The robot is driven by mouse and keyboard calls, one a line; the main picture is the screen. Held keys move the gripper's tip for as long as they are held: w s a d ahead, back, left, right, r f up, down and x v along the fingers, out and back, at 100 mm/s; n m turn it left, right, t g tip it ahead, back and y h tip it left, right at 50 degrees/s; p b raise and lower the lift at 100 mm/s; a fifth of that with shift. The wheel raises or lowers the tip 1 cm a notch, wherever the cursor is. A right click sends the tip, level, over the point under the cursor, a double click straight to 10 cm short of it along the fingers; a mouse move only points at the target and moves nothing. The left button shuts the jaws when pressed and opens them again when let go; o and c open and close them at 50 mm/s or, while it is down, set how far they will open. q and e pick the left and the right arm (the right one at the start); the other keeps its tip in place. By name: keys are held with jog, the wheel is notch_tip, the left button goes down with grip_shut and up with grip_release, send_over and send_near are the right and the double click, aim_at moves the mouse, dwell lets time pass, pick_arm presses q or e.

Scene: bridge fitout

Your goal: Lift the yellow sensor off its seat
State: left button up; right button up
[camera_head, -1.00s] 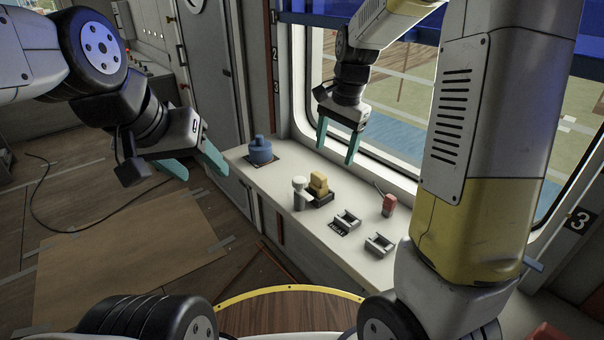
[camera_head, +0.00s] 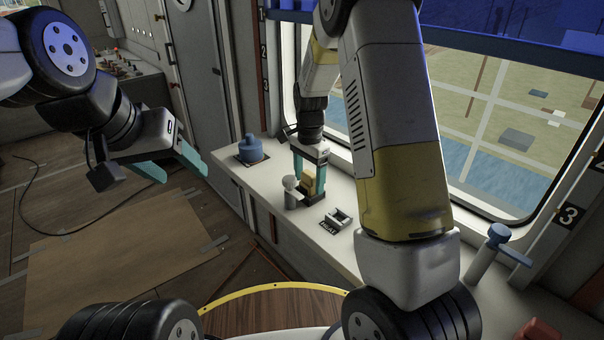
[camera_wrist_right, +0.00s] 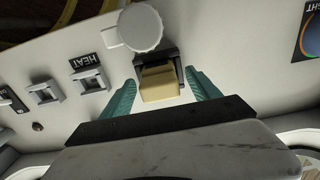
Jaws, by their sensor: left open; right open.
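The yellow sensor (camera_head: 308,182) sits on its dark seat (camera_head: 313,200) on the white counter. In the right wrist view the sensor (camera_wrist_right: 158,82) shows from above, with the dark seat (camera_wrist_right: 172,56) partly visible around it. My right gripper (camera_head: 308,180) points down with its teal fingers open, one on each side of the sensor. In the right wrist view gaps show between the fingers and the sensor. My left gripper (camera_head: 190,168) is open and empty, out to the left above the floor, away from the counter.
A white round-topped post (camera_head: 291,190) stands right beside the seat; it also shows in the right wrist view (camera_wrist_right: 140,28). A blue knobbed item (camera_head: 250,150) is further back on the counter. The window is close behind my right arm.

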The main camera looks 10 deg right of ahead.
jog(key=shift+f, duration=0.15)
jog(key=c, duration=1.5)
